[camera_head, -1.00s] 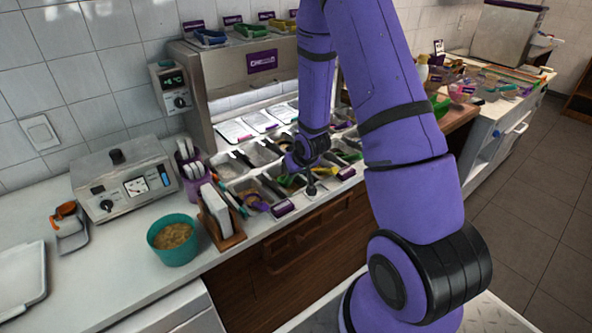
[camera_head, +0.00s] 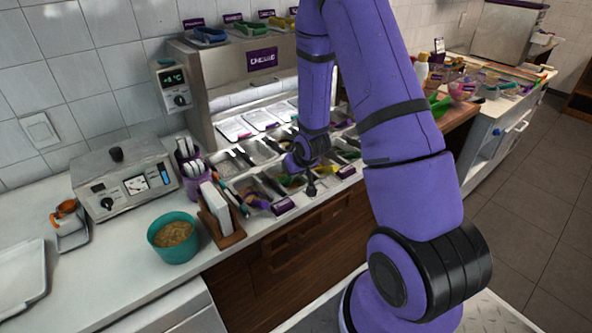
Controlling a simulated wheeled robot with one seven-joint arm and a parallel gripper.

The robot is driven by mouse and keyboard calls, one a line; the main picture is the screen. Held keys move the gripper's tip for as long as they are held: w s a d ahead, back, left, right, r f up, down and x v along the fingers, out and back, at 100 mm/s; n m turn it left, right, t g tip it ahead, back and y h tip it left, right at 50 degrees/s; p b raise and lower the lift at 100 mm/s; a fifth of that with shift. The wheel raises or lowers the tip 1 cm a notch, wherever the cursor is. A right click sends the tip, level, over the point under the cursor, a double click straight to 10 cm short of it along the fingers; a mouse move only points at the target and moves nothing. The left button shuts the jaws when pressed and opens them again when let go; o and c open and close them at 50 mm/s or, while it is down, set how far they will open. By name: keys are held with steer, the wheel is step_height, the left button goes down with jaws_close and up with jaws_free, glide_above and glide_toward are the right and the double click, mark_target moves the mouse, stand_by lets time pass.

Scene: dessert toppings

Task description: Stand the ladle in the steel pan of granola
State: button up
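I cannot tell which of these is the ladle, or which steel pan holds granola. A teal bowl (camera_head: 174,254) with a tan, grainy filling stands on the counter at the left, away from my gripper.
A wooden holder with white cards (camera_head: 217,217) and a purple cup of utensils (camera_head: 194,179) stand left of the pans. A steel warmer box (camera_head: 127,184) is by the wall. Purple labels (camera_head: 283,206) line the counter's front edge. A sneeze guard (camera_head: 262,80) rises behind the pans.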

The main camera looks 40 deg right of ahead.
stand_by(0.3)
steer(key=o, duration=1.4)
steer(key=shift+o, duration=0.2)
steer(key=shift+r, duration=4)
